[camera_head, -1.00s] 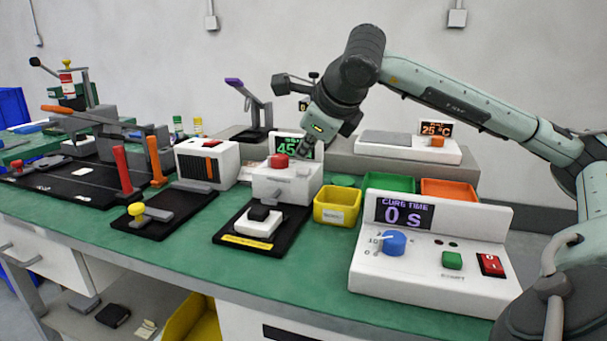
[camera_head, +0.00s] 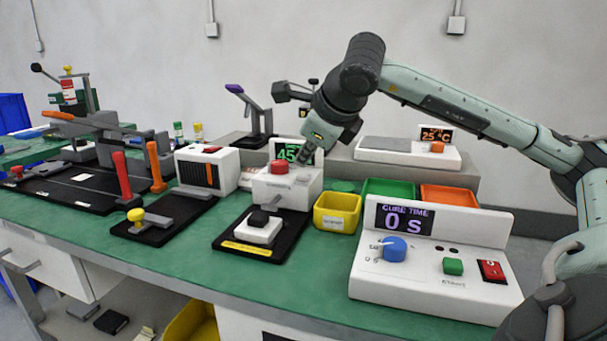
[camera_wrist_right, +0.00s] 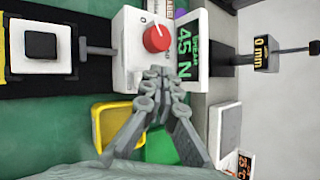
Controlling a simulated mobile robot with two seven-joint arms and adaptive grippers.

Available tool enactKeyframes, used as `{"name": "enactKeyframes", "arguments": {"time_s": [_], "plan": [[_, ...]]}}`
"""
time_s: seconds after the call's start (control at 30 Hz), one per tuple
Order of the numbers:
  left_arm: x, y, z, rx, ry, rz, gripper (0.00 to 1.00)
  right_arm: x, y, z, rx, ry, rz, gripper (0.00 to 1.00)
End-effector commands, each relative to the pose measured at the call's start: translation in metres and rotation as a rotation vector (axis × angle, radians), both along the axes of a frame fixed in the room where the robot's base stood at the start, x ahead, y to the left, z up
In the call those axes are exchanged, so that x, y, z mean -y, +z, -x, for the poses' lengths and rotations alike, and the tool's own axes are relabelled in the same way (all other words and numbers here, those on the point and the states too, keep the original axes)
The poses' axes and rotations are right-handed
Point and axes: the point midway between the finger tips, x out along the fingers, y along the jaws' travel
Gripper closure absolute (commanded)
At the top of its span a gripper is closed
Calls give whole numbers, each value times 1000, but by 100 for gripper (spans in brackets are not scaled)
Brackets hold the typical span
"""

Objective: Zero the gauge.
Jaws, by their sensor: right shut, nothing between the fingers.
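The gauge is a white box (camera_head: 288,188) with a red knob (camera_head: 279,167) on top and a green-digit display (camera_head: 291,150) behind it. In the right wrist view the display (camera_wrist_right: 190,52) reads 45 N, and the red knob (camera_wrist_right: 157,38) carries a white mark. My right gripper (camera_head: 305,157) is shut and empty, close to the knob on its right side and partly in front of the display. In the wrist view its fingertips (camera_wrist_right: 165,74) sit just beside the knob; I cannot tell whether they touch the box. My left gripper is not in view.
A black pad with a white block and black button (camera_head: 258,228) stands in front of the gauge. A yellow bin (camera_head: 337,211) is to its right, and a cure-time box (camera_head: 432,270) stands farther right. A white box with an orange slider (camera_head: 207,169) is to the left.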

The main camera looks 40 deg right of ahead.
Motion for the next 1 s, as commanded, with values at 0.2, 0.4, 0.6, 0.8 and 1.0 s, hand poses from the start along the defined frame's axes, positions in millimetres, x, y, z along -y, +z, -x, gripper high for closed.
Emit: {"name": "enactKeyframes", "arguments": {"time_s": [0.2,0.4,0.6,0.8,1.0], "plan": [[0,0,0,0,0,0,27,0,0,0,0,0,0,100],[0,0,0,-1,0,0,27,0,0,0,0,0,0,100],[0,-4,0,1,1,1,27,0,-4,0,0,0,0,100],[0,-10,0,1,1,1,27,0,-9,0,0,0,0,100],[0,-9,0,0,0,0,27,0,-8,0,0,0,0,100]]}}
